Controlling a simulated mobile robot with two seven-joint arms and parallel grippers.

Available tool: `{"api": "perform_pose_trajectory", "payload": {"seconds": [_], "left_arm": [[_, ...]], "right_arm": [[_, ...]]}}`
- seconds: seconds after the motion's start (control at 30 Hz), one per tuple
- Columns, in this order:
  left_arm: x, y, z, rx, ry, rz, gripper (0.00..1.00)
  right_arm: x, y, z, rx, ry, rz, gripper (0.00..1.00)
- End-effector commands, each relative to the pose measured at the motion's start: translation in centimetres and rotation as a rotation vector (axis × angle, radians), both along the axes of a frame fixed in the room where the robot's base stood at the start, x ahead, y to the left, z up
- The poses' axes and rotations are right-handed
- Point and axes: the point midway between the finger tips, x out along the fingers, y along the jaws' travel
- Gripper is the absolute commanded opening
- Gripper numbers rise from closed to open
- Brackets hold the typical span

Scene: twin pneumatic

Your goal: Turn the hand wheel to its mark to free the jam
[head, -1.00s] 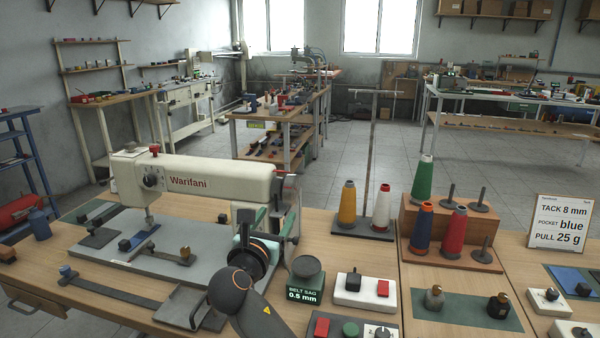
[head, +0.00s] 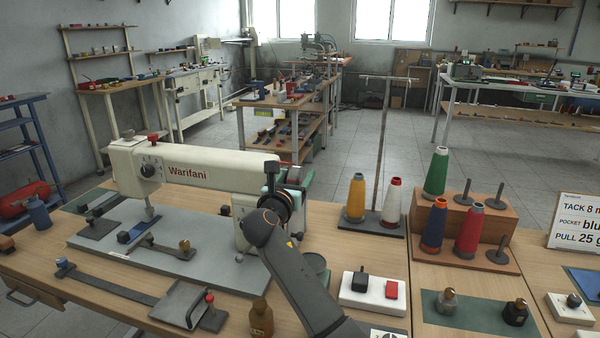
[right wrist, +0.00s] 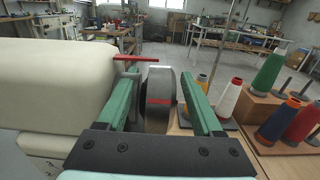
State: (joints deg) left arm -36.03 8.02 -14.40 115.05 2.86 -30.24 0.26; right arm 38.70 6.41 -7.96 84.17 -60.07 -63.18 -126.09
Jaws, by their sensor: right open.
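The cream sewing machine (head: 200,170) marked Warifani stands on the bench at left. Its dark hand wheel (right wrist: 158,85) is at the machine's right end; in the head view my right wrist partly hides it. A red line (right wrist: 160,101) crosses the wheel's rim, and a red pointer (right wrist: 135,58) sits above and left of it. My right gripper (head: 287,178) is at the wheel, open. In the right wrist view its two green fingers stand either side of the wheel, with a visible gap at the right finger. My left gripper is not in view.
A white box with a black and a red switch (head: 373,292) lies right of my forearm. Thread cones stand on a wooden stand (head: 470,235) farther right. A brown bottle (head: 261,318) stands at the front. A tall thread post (head: 383,150) rises behind the wheel.

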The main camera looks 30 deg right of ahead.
Motion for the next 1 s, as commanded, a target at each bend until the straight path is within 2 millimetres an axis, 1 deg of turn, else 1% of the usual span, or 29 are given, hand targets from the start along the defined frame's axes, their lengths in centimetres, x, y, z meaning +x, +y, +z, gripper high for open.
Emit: {"api": "perform_pose_trajectory", "payload": {"seconds": [0.03,0.2,0.33,0.57,0.67,1.0], "left_arm": [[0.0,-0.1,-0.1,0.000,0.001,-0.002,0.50],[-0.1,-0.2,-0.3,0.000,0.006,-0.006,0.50],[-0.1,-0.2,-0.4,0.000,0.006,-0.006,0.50],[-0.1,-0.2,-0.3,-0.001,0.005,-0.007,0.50],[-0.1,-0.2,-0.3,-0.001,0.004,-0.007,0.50],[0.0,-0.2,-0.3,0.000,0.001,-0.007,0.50]], "right_arm": [[0.5,-0.7,0.0,0.000,0.000,-0.003,0.68],[1.6,-1.9,0.0,-0.001,0.000,-0.001,0.68],[1.9,-2.3,0.0,0.000,0.000,-0.001,0.68],[1.9,-2.3,0.0,0.001,-0.001,0.000,0.68],[1.9,-2.3,0.0,0.000,0.000,0.000,0.58],[1.9,-2.3,0.0,0.000,0.000,0.000,0.20]]}}
